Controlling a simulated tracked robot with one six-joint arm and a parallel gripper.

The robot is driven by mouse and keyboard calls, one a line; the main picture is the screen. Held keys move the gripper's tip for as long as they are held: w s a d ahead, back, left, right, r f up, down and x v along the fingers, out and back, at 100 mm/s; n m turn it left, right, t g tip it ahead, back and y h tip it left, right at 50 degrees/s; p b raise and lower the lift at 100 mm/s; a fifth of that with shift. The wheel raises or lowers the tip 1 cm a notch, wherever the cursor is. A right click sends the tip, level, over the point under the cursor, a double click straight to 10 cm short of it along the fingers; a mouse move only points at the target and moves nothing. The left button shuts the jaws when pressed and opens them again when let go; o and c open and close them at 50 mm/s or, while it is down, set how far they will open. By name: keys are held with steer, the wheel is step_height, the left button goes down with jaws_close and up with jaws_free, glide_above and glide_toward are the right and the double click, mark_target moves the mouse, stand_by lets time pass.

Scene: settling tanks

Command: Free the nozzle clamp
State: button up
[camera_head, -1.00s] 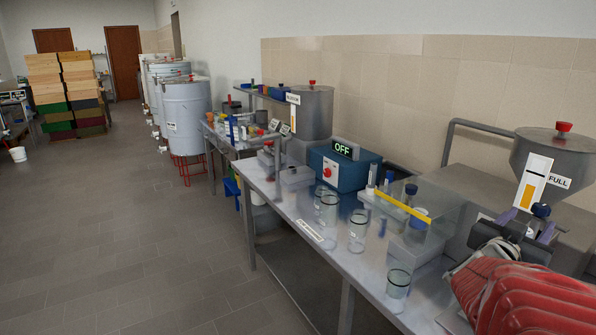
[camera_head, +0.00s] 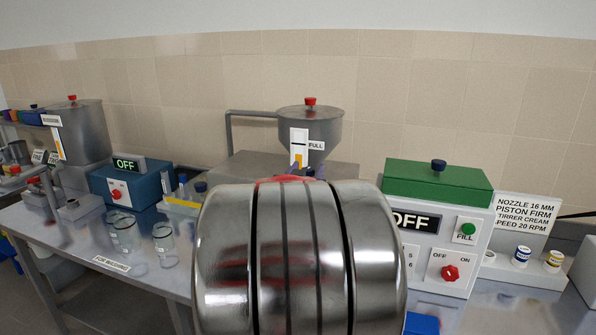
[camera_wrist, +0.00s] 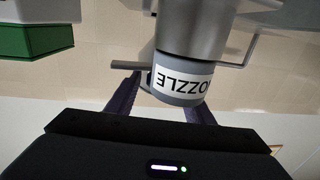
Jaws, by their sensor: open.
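The nozzle (camera_wrist: 185,75) is a grey cylinder with a white label that reads NOZZLE upside down in the wrist view. My gripper (camera_wrist: 160,95) is open, with its dark purple fingers on either side of the nozzle's labelled end. I cannot tell whether they touch it. A thin grey bar (camera_wrist: 127,66) sticks out left of the nozzle; I cannot tell whether it is the clamp. In the head view the nozzle and most of my gripper are hidden behind my shiny arm link. The steel hopper (camera_head: 311,128), labelled FULL, with a red knob, shows above it.
A control box (camera_head: 440,230) with a green lid reads OFF, with a red switch and green FILL button. A sign (camera_head: 526,211) and small jars (camera_head: 521,256) stand right of it. Glass jars (camera_head: 165,245) and a blue box (camera_head: 130,188) stand left.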

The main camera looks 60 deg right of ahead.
steer(key=shift+c, duration=0.5)
steer(key=c, duration=0.9)
steer(key=shift+c, duration=0.2)
steer(key=shift+d+r+n+t, duration=0.1)
steer(key=shift+r+n+t, duration=0.1)
steer(key=shift+n+t, duration=0.45)
steer(key=shift+f+t+y, duration=0.1)
steer(key=shift+t+y, duration=0.3)
steer(key=shift+t, duration=0.15)
steer(key=shift+w, duration=0.1)
steer(key=o, duration=1)
steer(key=shift+o, duration=0.2)
steer(key=shift+a, duration=0.2)
